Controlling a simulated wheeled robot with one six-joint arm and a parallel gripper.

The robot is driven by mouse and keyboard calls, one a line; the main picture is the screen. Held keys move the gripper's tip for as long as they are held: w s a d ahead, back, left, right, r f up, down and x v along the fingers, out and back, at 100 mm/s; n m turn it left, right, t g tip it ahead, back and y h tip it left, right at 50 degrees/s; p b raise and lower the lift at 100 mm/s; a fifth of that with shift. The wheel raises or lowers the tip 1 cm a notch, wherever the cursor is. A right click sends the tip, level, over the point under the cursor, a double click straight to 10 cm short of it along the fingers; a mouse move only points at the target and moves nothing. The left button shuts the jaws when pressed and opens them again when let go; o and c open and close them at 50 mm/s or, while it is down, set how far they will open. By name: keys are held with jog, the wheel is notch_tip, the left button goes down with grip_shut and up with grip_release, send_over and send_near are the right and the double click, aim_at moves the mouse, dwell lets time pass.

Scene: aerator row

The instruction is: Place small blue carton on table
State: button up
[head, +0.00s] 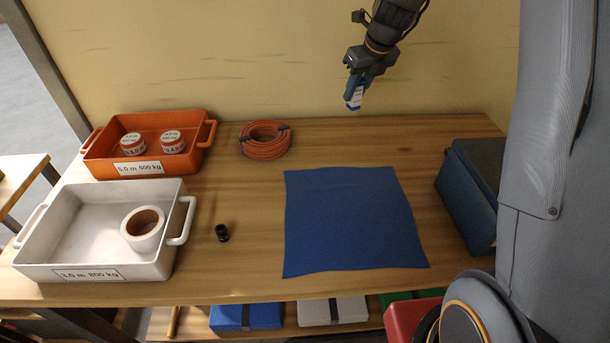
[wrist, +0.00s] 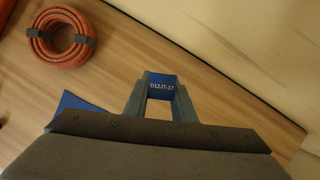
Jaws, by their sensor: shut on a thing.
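The small blue carton (head: 354,98), blue with a white label face, is held between the fingers of my gripper (head: 357,88). In the wrist view, the carton (wrist: 161,86) shows a blue face with white lettering between the two fingertips of my gripper (wrist: 160,100). My gripper is shut on it and holds it up in the air at the back of the table, in front of the wall. The wooden table (head: 240,200) lies below, with the carton apart from its surface.
A blue mat (head: 350,220) lies mid-table. An orange coiled hose (head: 265,140), orange tray (head: 110,150) with two rolls, white tray (head: 75,225) with one roll and small black part (head: 222,232) stand left. A dark blue box (head: 465,200) stands right. Bare wood surrounds the mat.

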notch_tip(320, 180, down, 10)
jog(key=shift+p, duration=0.8)
jog(key=shift+f, duration=0.15)
jog(key=o, duration=1.1)
jog(key=shift+c, duration=0.2)
